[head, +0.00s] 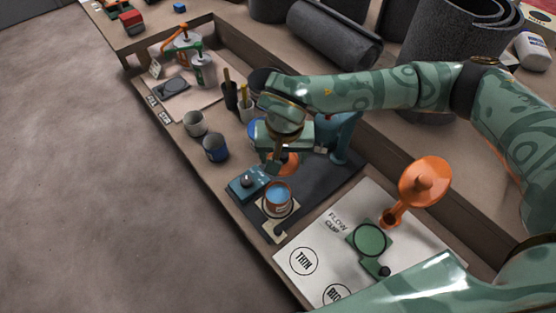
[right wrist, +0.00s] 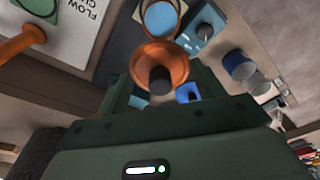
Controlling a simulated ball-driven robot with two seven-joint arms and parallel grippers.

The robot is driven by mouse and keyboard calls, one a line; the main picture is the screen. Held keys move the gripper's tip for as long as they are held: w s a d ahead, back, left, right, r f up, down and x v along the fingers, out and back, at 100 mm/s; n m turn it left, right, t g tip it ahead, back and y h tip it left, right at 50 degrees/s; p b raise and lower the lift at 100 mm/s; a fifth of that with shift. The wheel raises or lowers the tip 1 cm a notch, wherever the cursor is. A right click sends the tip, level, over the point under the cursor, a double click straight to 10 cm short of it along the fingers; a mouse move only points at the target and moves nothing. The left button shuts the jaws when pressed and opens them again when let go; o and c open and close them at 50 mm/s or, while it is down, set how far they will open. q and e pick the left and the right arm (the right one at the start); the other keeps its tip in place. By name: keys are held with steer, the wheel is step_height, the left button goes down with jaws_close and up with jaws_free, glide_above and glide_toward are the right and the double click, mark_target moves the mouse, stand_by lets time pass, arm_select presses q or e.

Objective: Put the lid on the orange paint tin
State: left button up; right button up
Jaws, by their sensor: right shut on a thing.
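The orange paint tin (head: 268,207) stands upright on a pale plate on the bench, open at the top, with blue paint inside. It also shows at the top of the right wrist view (right wrist: 179,8). My right gripper (head: 277,162) is shut on the orange lid (head: 291,164) and holds it above the bench, just beyond the tin in the head view. In the right wrist view the lid (right wrist: 142,57) faces the camera with its dark knob between the fingers, apart from the tin. The fingers partly hide the lid in the head view. My left gripper is not in view.
A blue block with a round knob (head: 246,182) stands close beside the tin. A grey cup (head: 195,123), a blue cup (head: 215,149) and brush pots (head: 230,97) stand farther left. A white flow-cup board (head: 318,230) with an orange stand (head: 424,181) lies to the right.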

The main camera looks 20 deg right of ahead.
steer(key=shift+m, duration=0.8)
steer(key=f, duration=0.1)
steer(key=s+a+f, duration=0.1)
steer(key=f, duration=0.1)
steer(key=shift+s+a+f, duration=0.2)
steer(key=shift+a+f, duration=0.05)
steer(key=shift+a, duration=0.15)
arm_select(q)
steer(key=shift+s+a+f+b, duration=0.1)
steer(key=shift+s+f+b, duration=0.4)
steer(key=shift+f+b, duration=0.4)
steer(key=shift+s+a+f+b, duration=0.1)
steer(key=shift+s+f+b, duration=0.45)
steer(key=shift+b, duration=0.5)
arm_select(e)
steer(key=shift+f, duration=3.25)
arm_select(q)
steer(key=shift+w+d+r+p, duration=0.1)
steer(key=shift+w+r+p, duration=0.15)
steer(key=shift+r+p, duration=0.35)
arm_select(e)
steer(key=shift+r, duration=0.1)
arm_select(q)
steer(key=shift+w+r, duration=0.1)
arm_select(e)
steer(key=shift+s+f, duration=0.1)
steer(key=shift+f, duration=0.1)
